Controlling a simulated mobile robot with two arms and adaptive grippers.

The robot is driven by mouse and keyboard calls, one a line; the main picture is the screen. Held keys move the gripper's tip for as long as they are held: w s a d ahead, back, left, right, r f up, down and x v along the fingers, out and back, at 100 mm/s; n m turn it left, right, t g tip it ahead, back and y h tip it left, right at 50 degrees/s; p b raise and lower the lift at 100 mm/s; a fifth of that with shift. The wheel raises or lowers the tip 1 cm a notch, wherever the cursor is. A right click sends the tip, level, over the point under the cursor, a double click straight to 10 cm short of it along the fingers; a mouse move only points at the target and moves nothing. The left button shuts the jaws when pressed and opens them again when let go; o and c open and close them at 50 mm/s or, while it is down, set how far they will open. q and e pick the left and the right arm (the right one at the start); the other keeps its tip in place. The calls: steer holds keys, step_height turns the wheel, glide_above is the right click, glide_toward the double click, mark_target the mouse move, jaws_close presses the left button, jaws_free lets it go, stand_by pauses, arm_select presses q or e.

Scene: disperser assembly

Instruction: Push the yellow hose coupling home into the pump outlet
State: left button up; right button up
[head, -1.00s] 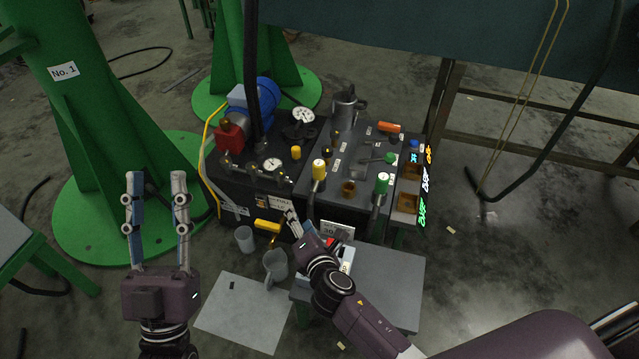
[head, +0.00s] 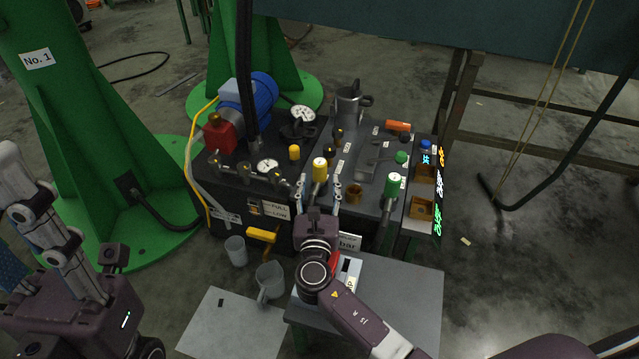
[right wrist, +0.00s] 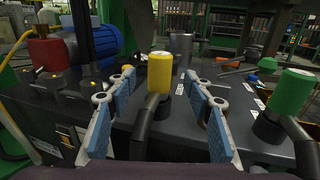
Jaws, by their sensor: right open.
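The yellow hose coupling (head: 320,169) has a pale top and stands nearly upright at the front of the dark machine deck. It also shows in the right wrist view (right wrist: 159,75), with a dark bent hose (right wrist: 146,125) below it. My right gripper (head: 319,188) is open, its fingers on either side of the coupling's line. In the right wrist view, gaps show between both blue-padded fingers and the coupling. I cannot tell how deep the coupling sits in the pump outlet; its base is partly hidden. My left gripper (head: 14,185) is open and empty at the left edge, partly cut off.
A green coupling (head: 393,185) stands to the right on the deck. A smaller yellow cap (head: 294,152), gauges and a blue motor (head: 262,95) are to the left. Clear jugs (head: 269,281) stand on the floor in front. A grey table (head: 400,300) lies beneath my right forearm.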

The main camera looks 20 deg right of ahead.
mark_target(320, 173)
steer(key=shift+b+x, duration=1)
steer(key=shift+x, duration=1.75)
steer(key=shift+c, duration=0.2)
jaws_close()
